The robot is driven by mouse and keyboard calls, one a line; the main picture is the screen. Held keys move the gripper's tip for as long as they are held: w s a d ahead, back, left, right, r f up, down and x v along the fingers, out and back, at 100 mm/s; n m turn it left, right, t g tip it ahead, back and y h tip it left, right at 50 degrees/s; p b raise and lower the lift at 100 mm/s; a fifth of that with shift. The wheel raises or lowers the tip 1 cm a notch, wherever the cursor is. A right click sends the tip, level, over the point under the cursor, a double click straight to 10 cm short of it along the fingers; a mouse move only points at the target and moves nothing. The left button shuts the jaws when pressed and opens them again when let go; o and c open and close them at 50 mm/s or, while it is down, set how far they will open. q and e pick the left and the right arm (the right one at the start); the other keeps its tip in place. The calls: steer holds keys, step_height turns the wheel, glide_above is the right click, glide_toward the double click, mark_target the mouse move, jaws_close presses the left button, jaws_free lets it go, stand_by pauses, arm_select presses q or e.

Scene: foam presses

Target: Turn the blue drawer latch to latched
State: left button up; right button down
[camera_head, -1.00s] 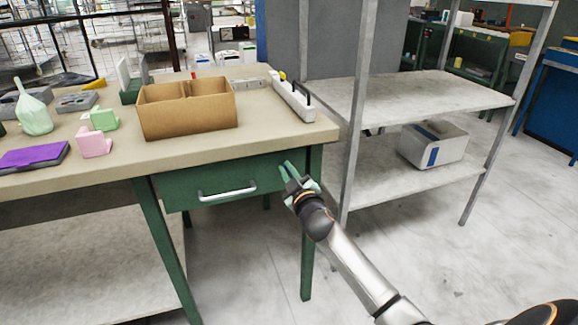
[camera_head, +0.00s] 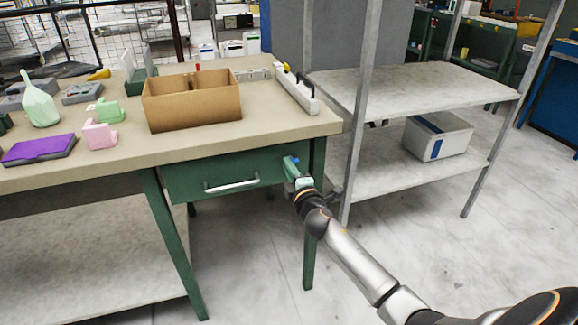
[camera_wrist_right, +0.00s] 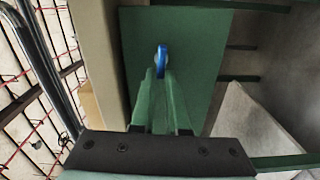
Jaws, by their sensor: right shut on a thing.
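The blue drawer latch (camera_head: 295,160) is on the right part of the green drawer front (camera_head: 190,181), below the tabletop. It also shows in the right wrist view (camera_wrist_right: 161,58), at the tips of my green fingers. My right gripper (camera_head: 290,168) is shut on the latch, and the fingers (camera_wrist_right: 161,84) hide part of it. I cannot read the latch's exact angle from here. The drawer looks shut, with its pale bar handle (camera_head: 231,186) left of the latch. My left gripper is not in view.
The beige tabletop (camera_head: 270,141) overhangs the drawer. A cardboard box (camera_head: 193,110) and a white power strip (camera_head: 296,92) stand on it. A metal shelf unit (camera_head: 357,110) stands close to the right of my gripper. The floor in front is clear.

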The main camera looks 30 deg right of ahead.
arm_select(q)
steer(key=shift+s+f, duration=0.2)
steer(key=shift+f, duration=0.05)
arm_select(e)
steer(key=shift+f+n, duration=0.1)
steer(key=shift+n, duration=0.5)
steer(key=c, duration=0.9)
jaws_free()
steer(key=shift+s, duration=0.1)
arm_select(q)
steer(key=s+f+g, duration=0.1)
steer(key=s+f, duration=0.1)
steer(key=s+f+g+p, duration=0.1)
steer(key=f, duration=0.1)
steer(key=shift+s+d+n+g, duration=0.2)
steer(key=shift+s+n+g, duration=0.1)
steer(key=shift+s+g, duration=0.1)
arm_select(e)
steer(key=v, duration=1.2)
steer(key=shift+s+a, duration=0.15)
